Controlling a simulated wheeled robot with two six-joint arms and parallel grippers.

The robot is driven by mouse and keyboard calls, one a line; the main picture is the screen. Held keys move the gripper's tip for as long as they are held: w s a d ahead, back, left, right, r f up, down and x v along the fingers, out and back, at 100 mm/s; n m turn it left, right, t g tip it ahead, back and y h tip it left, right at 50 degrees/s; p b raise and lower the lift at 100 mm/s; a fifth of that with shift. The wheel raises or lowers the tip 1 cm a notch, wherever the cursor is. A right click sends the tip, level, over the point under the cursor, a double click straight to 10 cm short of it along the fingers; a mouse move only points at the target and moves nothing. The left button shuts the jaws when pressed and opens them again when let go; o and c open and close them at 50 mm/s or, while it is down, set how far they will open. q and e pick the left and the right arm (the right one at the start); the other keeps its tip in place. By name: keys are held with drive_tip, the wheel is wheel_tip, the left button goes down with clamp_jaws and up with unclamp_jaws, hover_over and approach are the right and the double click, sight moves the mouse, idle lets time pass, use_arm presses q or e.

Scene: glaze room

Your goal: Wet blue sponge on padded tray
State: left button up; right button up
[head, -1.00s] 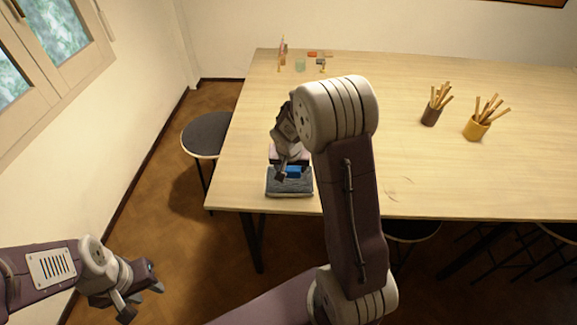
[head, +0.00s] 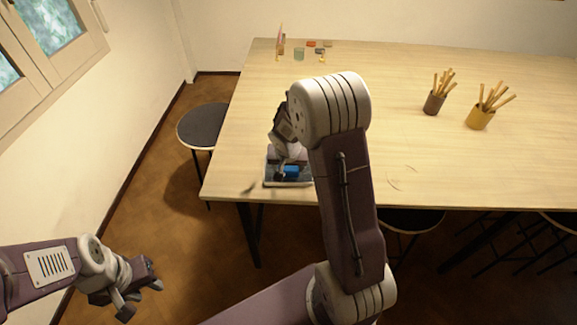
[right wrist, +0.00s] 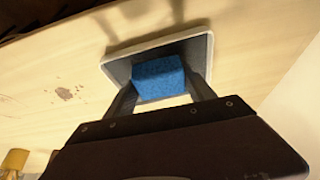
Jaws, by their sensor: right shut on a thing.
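The blue sponge (head: 291,171) is between the fingers of my right gripper (head: 287,172), which is shut on it. The sponge also shows in the right wrist view (right wrist: 158,80), with a finger on each side. The padded tray (head: 285,184), dark with a pale rim, lies on the table's near left part directly under the gripper. It shows behind the sponge in the right wrist view (right wrist: 197,52). I cannot tell whether the sponge touches the pad. My left gripper (head: 143,300) hangs open and empty over the floor, left of the table.
The table (head: 400,165) has a brown cup (head: 434,104) and a yellow cup (head: 479,119) of wooden tools at the right. A stool (head: 203,126) is at the left edge. The table's middle is clear.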

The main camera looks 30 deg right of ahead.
drive_tip(key=shift+f+b, duration=0.55)
drive_tip(key=shift+b, duration=0.05)
idle(0.6)
drive_tip(key=shift+s, duration=0.1)
idle(1.3)
wheel_tip(320, 180, up, 7)
drive_tip(key=p, duration=0.5)
drive_tip(key=shift+r, duration=0.1)
idle(0.4)
